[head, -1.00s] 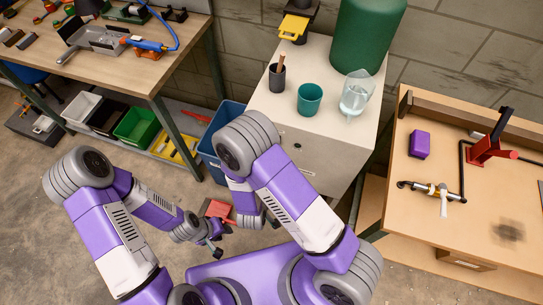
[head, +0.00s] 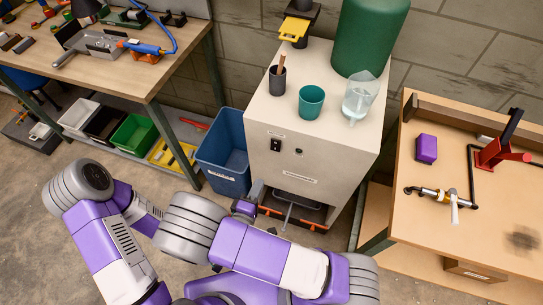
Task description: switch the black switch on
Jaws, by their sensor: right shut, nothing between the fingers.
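The black switch (head: 276,145) is on the upper left of the front face of the pale cabinet (head: 325,165), with a small white label above it. It is unobstructed, but too small to tell which way its rocker is tipped. My right gripper (head: 257,189) is shut and empty, in front of the cabinet's lower left and below the switch in the picture, apart from it. My left gripper is hidden behind my right arm.
A small round dark fitting (head: 299,152) is right of the switch. A blue bin (head: 224,155) stands left of the cabinet. Orange parts and a grey bar (head: 288,212) are low at its front. A cup (head: 311,101) and jug (head: 358,97) stand on top.

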